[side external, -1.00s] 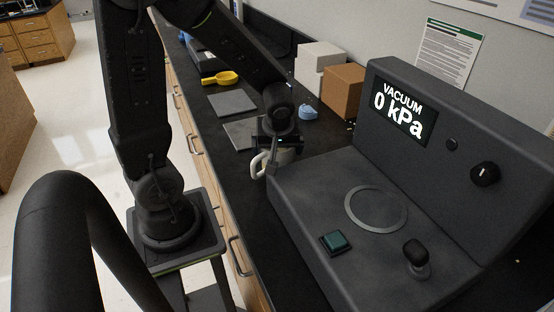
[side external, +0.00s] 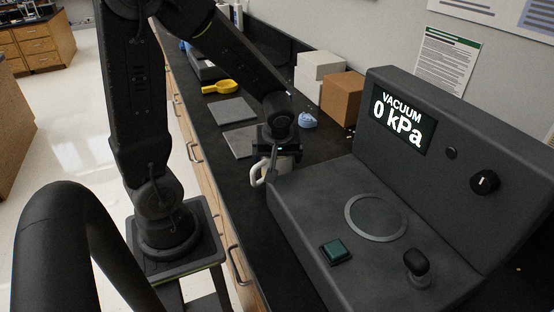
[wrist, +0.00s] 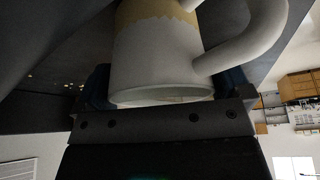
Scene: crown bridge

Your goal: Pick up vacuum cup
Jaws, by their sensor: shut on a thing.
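The cup is a pale mug (side external: 285,164) with a loop handle, just behind the left end of the vacuum machine (side external: 335,215). In the wrist view the mug (wrist: 155,60) fills the top middle, with a tan band and its handle to the right. My gripper (side external: 275,150) is shut on the mug, with a finger on either side of it. In the wrist view my gripper (wrist: 160,95) sits close below the rim. The machine hides the mug's lower part, so I cannot tell if it touches the counter.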

